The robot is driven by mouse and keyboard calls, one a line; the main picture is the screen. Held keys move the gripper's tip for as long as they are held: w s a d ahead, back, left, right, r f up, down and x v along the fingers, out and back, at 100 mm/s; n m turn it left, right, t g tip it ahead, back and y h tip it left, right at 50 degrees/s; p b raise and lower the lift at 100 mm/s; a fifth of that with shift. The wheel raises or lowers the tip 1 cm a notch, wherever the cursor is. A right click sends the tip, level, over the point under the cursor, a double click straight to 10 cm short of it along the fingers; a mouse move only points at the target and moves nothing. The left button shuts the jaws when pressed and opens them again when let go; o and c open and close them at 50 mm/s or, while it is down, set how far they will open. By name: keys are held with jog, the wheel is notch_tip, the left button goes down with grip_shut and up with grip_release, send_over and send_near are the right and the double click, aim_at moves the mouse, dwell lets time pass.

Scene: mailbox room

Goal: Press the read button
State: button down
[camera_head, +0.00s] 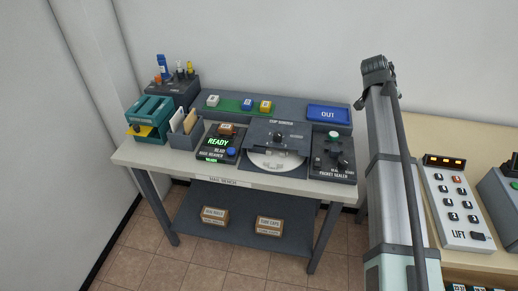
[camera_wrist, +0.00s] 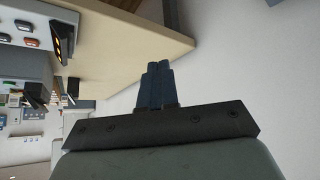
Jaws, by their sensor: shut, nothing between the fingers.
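The badge reader (camera_head: 219,143) stands on the front part of the grey-topped mail bench in the head view. Its screen shows "READY" in green. A round blue button (camera_head: 231,152) sits at its right front, beside lettering that seems to say "READ". A small brown and white block (camera_head: 226,129) is at the back of the reader. My gripper (camera_wrist: 159,68) is shut and empty in the wrist view, in front of a pale wall and a wooden table edge. The fingers do not show clearly in the head view. The reader cannot be made out in the wrist view.
A cup sorter (camera_head: 277,135) with a round plate and a packet sealer (camera_head: 333,155) stand right of the reader. A card holder (camera_head: 185,128) and teal device (camera_head: 150,117) stand left. My arm rises between the bench and the lift panel (camera_head: 457,208).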

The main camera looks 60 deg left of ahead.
jog(key=s+a+f+n, duration=0.1)
jog(key=s+a+n, duration=0.1)
jog(key=s+a, duration=0.7)
jog(key=s+a+f+n, duration=0.1)
jog(key=s+a+n, duration=0.1)
jog(key=s+a, duration=0.75)
jog(key=n+t, duration=0.1)
jog(key=n, duration=0.4)
send_over(228, 151)
jog(key=shift+f, duration=0.4)
jog(key=shift+f, duration=0.1)
jog(key=shift+f, duration=4.35)
jog(key=shift+f, duration=0.2)
jog(key=shift+f, duration=0.2)
